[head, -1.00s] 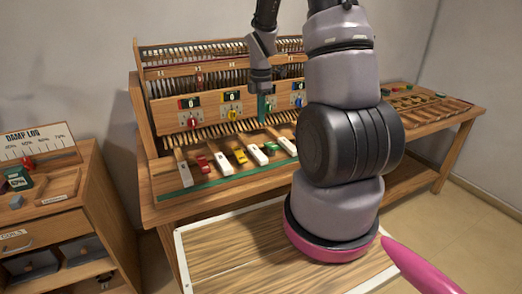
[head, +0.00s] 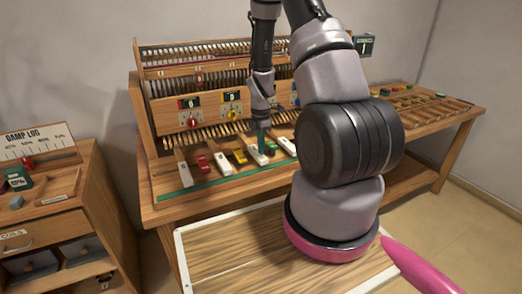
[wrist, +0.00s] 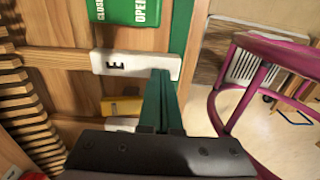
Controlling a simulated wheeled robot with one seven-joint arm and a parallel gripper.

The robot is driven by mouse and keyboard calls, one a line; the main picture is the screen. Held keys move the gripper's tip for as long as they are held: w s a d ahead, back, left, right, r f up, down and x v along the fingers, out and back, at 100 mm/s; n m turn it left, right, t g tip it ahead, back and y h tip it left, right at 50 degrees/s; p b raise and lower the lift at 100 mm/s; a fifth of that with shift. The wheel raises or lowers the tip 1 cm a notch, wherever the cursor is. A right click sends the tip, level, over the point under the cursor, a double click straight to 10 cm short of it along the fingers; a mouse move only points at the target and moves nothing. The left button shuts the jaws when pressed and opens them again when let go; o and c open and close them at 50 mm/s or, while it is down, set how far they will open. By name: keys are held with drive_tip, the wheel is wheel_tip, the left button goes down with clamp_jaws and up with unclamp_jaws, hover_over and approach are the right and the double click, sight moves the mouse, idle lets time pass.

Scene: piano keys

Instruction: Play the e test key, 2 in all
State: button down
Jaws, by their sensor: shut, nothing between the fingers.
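The E key (wrist: 125,64) is a long wooden key with a white cap marked with a black E in the wrist view. In the head view it appears to be the white-capped key (head: 254,156) right of the yellow block. My gripper (head: 262,147) points down at the key's front part, with its green fingers together and empty. In the wrist view the fingertips (wrist: 161,77) overlap the front end of the white cap. I cannot tell whether they touch it or whether the key is pressed down.
A green CLOSED/OPEN block (wrist: 125,10) and a yellow block (wrist: 122,106) flank the E key. Other white keys (head: 223,166) and a red block (head: 202,162) lie left. A small display (head: 366,45) at the upper right reads 1. A pink chair (wrist: 225,95) shows in the wrist view.

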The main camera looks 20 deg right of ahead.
drive_tip(key=shift+f, duration=0.55)
drive_tip(key=shift+s+f, duration=0.1)
drive_tip(key=shift+f, duration=0.4)
drive_tip(key=shift+r, duration=0.85)
